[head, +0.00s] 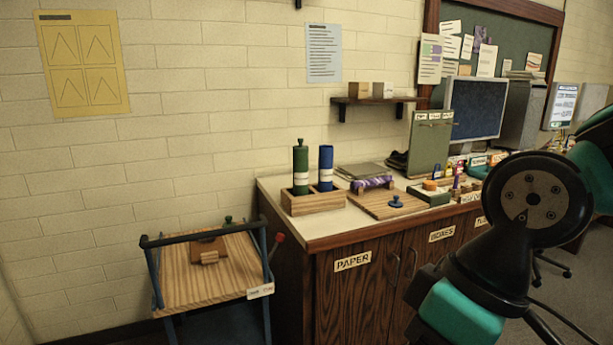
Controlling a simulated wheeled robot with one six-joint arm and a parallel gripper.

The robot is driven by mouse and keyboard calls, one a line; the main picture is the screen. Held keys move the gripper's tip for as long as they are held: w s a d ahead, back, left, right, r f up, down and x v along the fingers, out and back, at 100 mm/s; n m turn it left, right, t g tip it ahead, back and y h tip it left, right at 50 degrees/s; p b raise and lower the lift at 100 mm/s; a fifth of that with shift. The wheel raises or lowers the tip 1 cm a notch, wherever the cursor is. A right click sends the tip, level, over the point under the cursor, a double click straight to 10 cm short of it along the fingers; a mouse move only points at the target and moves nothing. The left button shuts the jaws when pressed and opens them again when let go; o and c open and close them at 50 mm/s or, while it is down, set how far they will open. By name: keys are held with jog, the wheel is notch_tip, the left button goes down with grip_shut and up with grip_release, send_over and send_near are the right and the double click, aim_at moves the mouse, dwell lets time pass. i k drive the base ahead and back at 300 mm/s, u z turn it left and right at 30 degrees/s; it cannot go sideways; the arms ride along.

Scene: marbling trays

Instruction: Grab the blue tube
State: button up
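The blue tube (326,165) stands upright in the right part of a light wooden holder (314,206) on the counter, with a pale band around its lower part. A green tube (300,168) with a dark knob on top stands upright to its left in the same holder. The lower ends of both tubes are hidden by the holder's front wall. My arm shows at the right, dark and teal, apart from the holder. My gripper is not in view.
A small wooden-topped cart (180,280) stands left of the cabinet (352,295). A wall shelf (378,99) hangs above the counter.

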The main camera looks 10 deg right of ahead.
aim_at(326, 151)
jog(key=z, duration=0.2)
jog(key=i, duration=0.35)
jog(key=z, duration=0.6)
jog(key=i, duration=1.75)
jog(key=u, duration=0.6)
